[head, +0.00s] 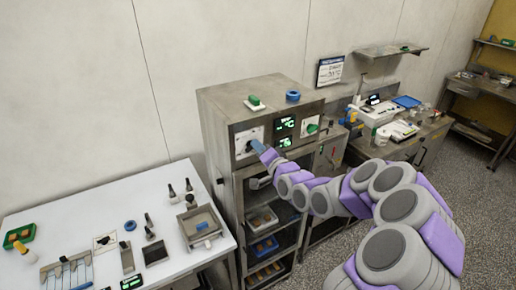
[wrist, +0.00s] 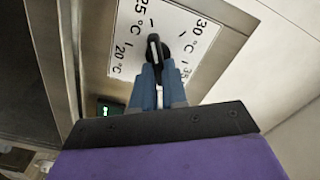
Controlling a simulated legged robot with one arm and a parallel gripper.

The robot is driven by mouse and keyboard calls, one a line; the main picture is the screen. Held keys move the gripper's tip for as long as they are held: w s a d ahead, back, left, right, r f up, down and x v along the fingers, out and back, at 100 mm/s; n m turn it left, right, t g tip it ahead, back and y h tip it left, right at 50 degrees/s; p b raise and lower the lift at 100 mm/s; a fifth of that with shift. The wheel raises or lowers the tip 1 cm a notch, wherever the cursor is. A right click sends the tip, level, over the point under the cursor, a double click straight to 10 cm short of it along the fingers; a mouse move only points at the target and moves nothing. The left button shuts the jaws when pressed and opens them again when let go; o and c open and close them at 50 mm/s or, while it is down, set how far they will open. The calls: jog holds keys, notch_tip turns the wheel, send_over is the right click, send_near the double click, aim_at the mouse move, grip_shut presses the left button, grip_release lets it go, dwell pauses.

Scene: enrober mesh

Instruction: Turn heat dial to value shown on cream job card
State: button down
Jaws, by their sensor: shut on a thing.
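My gripper (wrist: 158,72) is shut on the black heat dial (wrist: 154,46) in the wrist view, its blue fingers on the dial's lower part. The dial sits on a white plate (wrist: 187,20) marked 20, 25, 30 and 35 °C. A white line on the dial runs nearly upright in that view; I cannot tell its exact value. In the head view my gripper (head: 258,147) reaches the left dial plate (head: 242,135) on the steel cabinet's front. A pale card with a blue header (head: 330,71) hangs on the wall; its text is too small to read, and its cream colour is unclear.
The steel cabinet (head: 220,104) has green-lit displays (head: 285,124) and a second plate with a green knob (head: 312,128). Open shelves with trays lie below. A white table (head: 80,218) with tools stands left, and a steel bench (head: 425,136) right. Speckled floor is open at right.

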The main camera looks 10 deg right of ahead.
jog(key=c, duration=1.2)
grip_release()
jog(key=shift+d+f, duration=0.1)
jog(key=shift+d, duration=0.1)
jog(key=shift+o, duration=0.2)
jog(key=b+v, duration=1.3)
jog(key=v, duration=0.4)
jog(key=shift+s, duration=0.15)
jog(key=shift+d, duration=0.1)
